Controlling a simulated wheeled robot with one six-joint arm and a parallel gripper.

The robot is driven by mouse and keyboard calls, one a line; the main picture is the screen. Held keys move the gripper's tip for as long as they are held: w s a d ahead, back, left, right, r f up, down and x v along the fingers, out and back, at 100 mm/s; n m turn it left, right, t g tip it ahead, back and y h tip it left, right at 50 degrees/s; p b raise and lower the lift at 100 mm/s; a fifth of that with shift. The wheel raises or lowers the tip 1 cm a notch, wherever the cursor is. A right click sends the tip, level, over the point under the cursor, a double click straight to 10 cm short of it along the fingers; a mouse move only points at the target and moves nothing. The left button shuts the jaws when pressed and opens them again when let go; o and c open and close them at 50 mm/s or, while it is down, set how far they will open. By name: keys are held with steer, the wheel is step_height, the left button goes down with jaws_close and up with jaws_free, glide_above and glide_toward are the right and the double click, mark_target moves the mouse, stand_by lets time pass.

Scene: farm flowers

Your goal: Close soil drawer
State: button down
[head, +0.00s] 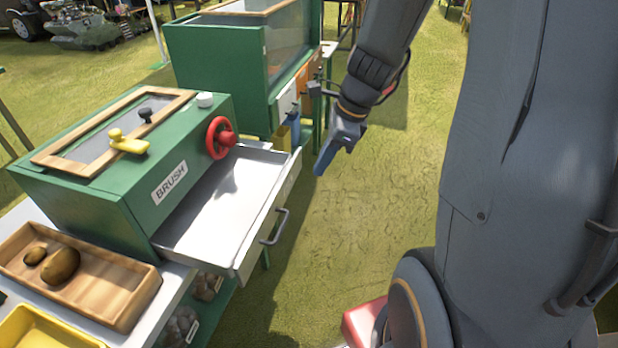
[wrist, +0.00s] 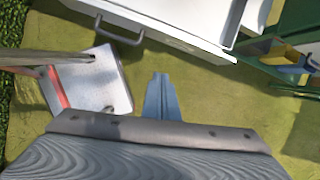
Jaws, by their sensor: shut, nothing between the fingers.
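A white metal drawer (head: 228,205) stands pulled out of the green box labelled BRUSH (head: 160,165). It looks empty. Its grey bar handle (head: 275,227) is on the front face. In the wrist view the drawer front (wrist: 165,25) runs along the top, with the handle (wrist: 118,30) at the upper left. My gripper (head: 322,168) is shut and empty, out in front of the drawer and apart from it, beyond the handle toward the far end. Its blue fingers (wrist: 161,98) show together in the wrist view, pointing toward the drawer front.
A red valve wheel (head: 220,138) sits on the box's side above the drawer. A wooden tray (head: 85,285) with potatoes and a yellow tray (head: 40,330) stand at the lower left. A second green cabinet (head: 215,60) stands behind. Grass in front of the drawer is open.

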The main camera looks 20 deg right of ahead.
steer(key=w+a+f+m, duration=0.2)
steer(key=w+a+f, duration=0.2)
steer(key=f, duration=0.5)
steer(key=shift+w+a+m+b, duration=0.3)
steer(key=shift+w+a, duration=0.1)
steer(key=shift+w, duration=0.45)
steer(key=shift+f, duration=0.1)
